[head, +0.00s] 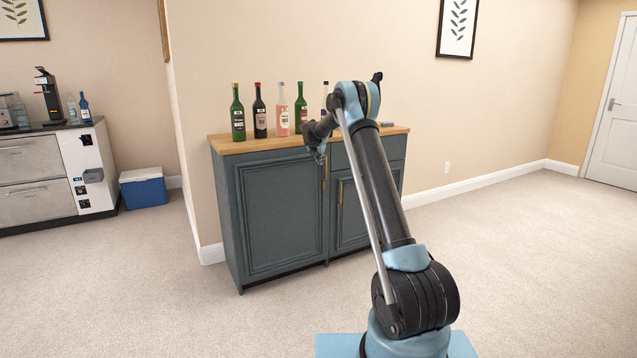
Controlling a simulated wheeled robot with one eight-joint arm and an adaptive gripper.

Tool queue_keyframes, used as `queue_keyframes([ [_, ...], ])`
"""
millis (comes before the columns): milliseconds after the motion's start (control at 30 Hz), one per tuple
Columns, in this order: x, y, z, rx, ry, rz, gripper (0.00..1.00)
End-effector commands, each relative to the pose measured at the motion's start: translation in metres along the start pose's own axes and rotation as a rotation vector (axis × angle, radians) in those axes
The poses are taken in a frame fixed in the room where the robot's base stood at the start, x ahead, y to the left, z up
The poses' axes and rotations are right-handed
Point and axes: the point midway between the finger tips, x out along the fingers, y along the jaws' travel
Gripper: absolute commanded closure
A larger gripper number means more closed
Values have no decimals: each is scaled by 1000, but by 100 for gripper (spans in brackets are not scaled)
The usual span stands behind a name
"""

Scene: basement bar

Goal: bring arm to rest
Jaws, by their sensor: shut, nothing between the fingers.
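My arm rises from my base at the bottom right and bends at a joint near the middle of the head view. My gripper (318,156) hangs at its end, left of that joint, pointing downward. It appears in front of the top edge of the blue-grey cabinet (280,215). The gripper is shut and holds nothing. Its fingertips are small and dark in this view. I cannot tell how far it is from the cabinet front.
Several bottles, among them a green one (237,113) and a pink one (282,110), stand on the cabinet's wooden top (240,146). A blue-and-white cooler (143,188) and a counter (35,172) are at left. Carpet (520,260) at right is clear up to a white door (614,115).

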Motion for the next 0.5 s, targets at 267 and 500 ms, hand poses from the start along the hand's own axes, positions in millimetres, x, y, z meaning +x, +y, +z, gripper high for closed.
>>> queue_keyframes([
  [267, -75, -58, 4, 278, 53, -31, 100],
  [500, -138, -108, -6, 518, 92, -65, 100],
])
